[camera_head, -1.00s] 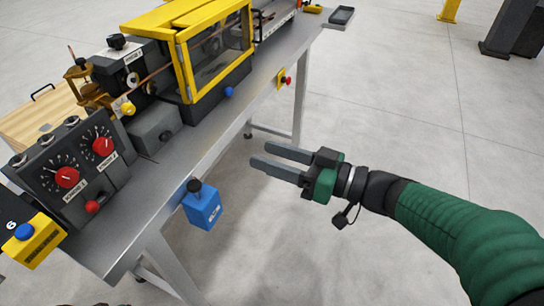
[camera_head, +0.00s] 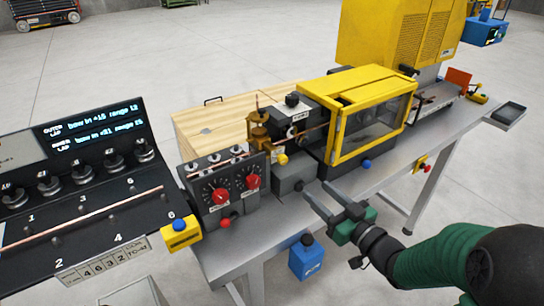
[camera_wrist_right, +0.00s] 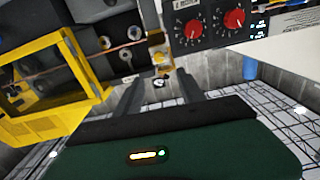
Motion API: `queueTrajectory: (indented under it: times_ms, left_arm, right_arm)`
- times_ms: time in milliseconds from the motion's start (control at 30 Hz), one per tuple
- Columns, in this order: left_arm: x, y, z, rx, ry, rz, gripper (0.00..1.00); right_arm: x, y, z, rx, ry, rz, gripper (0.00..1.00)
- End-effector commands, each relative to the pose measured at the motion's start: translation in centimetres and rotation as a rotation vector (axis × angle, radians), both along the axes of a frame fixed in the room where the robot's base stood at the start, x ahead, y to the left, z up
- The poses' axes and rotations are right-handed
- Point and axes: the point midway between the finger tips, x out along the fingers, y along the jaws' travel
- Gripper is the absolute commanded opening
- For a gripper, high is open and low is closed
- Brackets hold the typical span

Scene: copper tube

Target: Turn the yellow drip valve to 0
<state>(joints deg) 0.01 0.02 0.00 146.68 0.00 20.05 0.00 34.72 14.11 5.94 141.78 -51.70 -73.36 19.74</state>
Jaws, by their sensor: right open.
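A small yellow knob (camera_head: 282,159), which looks like the drip valve, sits low on the front of the dark machine head, below the brass fitting (camera_head: 258,130). Its setting is too small to read. The yellow knob also shows in the right wrist view (camera_wrist_right: 160,58), beyond and roughly between the fingertips. My right gripper (camera_head: 315,190) is open and empty at the bench's front edge, in front of and to the right of the knob, apart from it. Its two fingers also show in the wrist view (camera_wrist_right: 160,86). My left gripper is not in view.
Two red dials (camera_head: 221,195) stand on a grey panel left of the knob. A yellow-framed guard box (camera_head: 372,105) stands to the right. A grey block (camera_head: 294,172) lies between knob and gripper. A blue box (camera_head: 306,258) hangs at the bench front (camera_head: 222,268).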

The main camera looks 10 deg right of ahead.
Motion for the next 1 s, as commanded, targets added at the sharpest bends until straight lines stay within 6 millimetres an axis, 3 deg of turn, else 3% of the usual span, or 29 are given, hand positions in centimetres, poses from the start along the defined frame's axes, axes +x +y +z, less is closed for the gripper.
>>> queueTrajectory:
  times_ms: [400, 533, 700, 967, 1000]
  left_arm:
    - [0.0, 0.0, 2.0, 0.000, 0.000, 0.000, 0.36]
    - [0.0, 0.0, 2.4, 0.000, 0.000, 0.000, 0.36]
    - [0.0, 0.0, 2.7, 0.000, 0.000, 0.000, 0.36]
    - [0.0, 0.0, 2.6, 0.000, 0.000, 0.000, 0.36]
    - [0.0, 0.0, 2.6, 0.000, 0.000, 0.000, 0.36]
  right_arm:
    - [10.1, 3.8, 0.2, 0.003, 0.001, 0.005, 0.46]
    - [12.5, 4.7, 0.2, 0.003, 0.001, 0.004, 0.46]
    - [14.0, 5.2, 0.0, 0.002, 0.001, 0.002, 0.46]
    - [14.2, 5.3, 0.0, 0.002, 0.001, 0.002, 0.46]
    - [14.2, 5.3, 0.0, 0.002, 0.001, 0.002, 0.41]
